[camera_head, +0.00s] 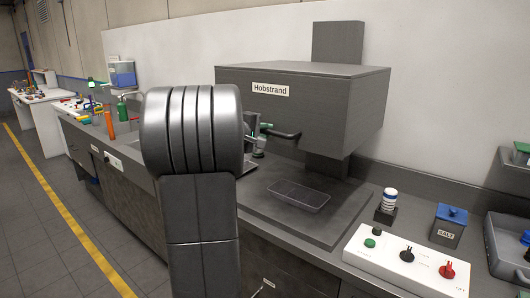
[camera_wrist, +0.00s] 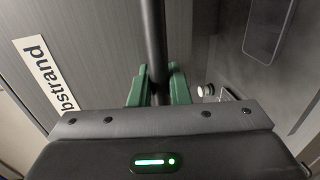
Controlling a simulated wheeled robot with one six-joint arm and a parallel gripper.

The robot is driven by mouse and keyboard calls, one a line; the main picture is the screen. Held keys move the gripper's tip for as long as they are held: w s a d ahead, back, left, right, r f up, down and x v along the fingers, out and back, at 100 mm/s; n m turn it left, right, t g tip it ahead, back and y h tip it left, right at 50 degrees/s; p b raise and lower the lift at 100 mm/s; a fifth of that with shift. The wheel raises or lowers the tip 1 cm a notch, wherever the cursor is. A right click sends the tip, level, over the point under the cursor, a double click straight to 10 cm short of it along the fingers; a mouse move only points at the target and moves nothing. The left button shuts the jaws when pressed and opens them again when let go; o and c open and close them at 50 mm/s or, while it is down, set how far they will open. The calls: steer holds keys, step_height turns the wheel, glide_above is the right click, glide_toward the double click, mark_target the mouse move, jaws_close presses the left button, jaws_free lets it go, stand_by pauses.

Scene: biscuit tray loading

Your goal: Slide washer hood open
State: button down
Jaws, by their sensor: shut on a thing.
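The washer hood (camera_head: 300,105) is a grey box labelled "Hobstrand", raised on a back column with open space between its lower edge and the washer bed (camera_head: 260,205). Its dark bar handle (camera_head: 286,135) sticks out at the lower front edge. In the wrist view the hood (camera_wrist: 100,50) fills the left and the handle (camera_wrist: 154,35) runs down between the green fingers. My gripper (camera_wrist: 158,80) is shut on the handle. In the head view my gripper (camera_head: 262,132) is partly hidden behind my arm.
A clear shallow tray (camera_head: 298,196) lies on the washer bed below the hood. To the right stand a white control box (camera_head: 400,262) with knobs, a blue-lidded salt container (camera_head: 448,228) and a white-and-blue striped container (camera_head: 389,200). An orange bottle (camera_head: 110,125) and a green bottle (camera_head: 122,108) stand at left.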

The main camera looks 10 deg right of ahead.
mark_target(274, 112)
step_height(274, 112, up, 6)
steer(key=shift+p, duration=0.75)
steer(key=c, duration=1.4)
jaws_free()
steer(key=b+v, duration=0.3)
steer(key=v, duration=1)
steer(key=shift+s+a, duration=0.2)
steer(key=shift+a, duration=0.15)
